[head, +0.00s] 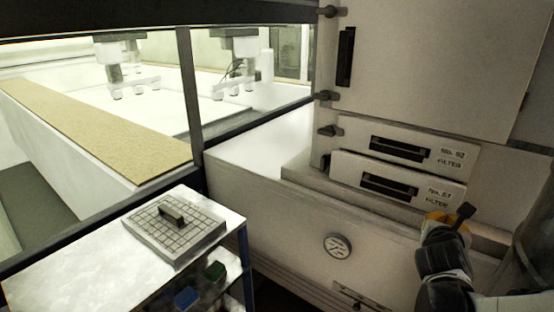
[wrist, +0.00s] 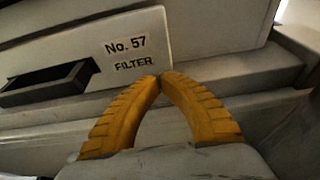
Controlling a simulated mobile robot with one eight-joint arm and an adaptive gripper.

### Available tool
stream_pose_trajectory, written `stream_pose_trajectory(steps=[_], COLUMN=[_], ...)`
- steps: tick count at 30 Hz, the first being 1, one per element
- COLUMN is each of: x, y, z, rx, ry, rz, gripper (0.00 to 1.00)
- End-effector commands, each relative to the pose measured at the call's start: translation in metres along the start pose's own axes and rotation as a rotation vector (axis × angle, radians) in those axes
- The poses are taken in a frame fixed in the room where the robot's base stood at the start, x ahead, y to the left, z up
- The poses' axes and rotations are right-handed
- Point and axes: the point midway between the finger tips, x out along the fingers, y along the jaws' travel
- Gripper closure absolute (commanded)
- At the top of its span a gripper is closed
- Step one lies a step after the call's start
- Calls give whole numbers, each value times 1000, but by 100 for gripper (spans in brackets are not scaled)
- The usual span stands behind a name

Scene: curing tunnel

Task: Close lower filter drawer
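The lower filter drawer (head: 345,170) has a pale front with a dark recessed handle and the label "No. 57 FILTER". Its front stands out a little from the cabinet, beyond the upper drawer. It also shows in the wrist view (wrist: 150,30), with its handle at the left. My gripper (head: 447,217) is at the drawer's lower right corner in the head view. In the wrist view the yellow fingers (wrist: 160,78) meet at their tips, with nothing between them, just below the label. I cannot tell whether the tips touch the drawer front.
The upper filter drawer (head: 350,131) sits directly above, below a large cabinet door (head: 430,60). A round gauge (head: 338,245) is on the panel below. A side table (head: 75,255) bears a gridded plate (head: 150,235). A glazed tunnel with a tan belt (head: 95,130) is at the left.

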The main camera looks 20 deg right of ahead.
Motion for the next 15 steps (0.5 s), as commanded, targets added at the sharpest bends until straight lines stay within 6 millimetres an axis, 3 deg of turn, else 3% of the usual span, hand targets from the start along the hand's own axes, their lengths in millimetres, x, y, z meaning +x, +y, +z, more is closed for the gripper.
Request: stream_pose_trajectory(steps=[15], x=[10], y=[0], z=[3], rx=[0], ry=[0], rz=[0], gripper=[100])
